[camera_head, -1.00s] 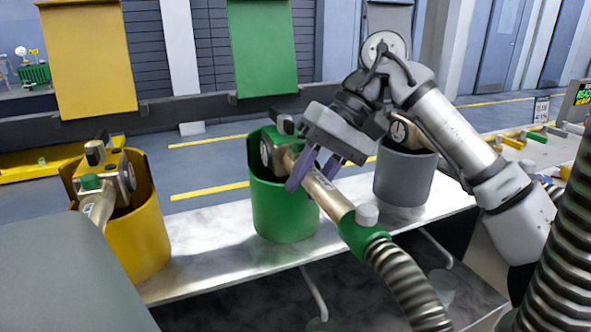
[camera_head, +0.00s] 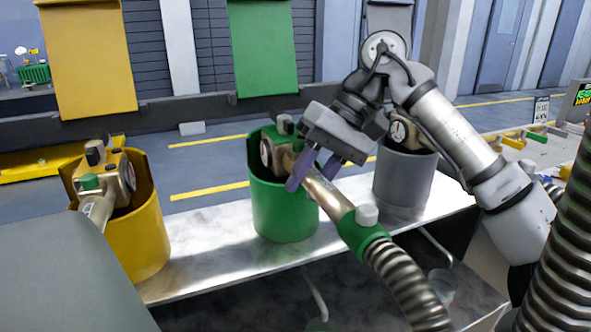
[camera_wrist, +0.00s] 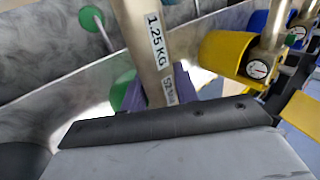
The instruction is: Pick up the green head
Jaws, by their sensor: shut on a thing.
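The green head (camera_head: 335,200) is a brass-coloured tube with a gauge at its upper end and a green collar where a ribbed hose joins it. Its upper end sits in the green bucket (camera_head: 283,215) on the metal shelf, and its tube leans out over the rim. My gripper (camera_head: 314,172) is shut on the tube just outside the bucket, with its purple fingers on either side. In the wrist view, the tube with its "1.25 KG" label (camera_wrist: 154,45) runs between the purple fingers (camera_wrist: 150,92). The fingertips are partly hidden behind the tube and gripper body.
A yellow bucket (camera_head: 143,235) with another head (camera_head: 110,180) stands to the left. A grey bucket (camera_head: 404,180) with a gauge head (camera_head: 408,135) stands to the right, close behind my arm. A ribbed hose (camera_head: 410,290) runs down from the green head. The shelf (camera_head: 205,245) is clear between the yellow and green buckets.

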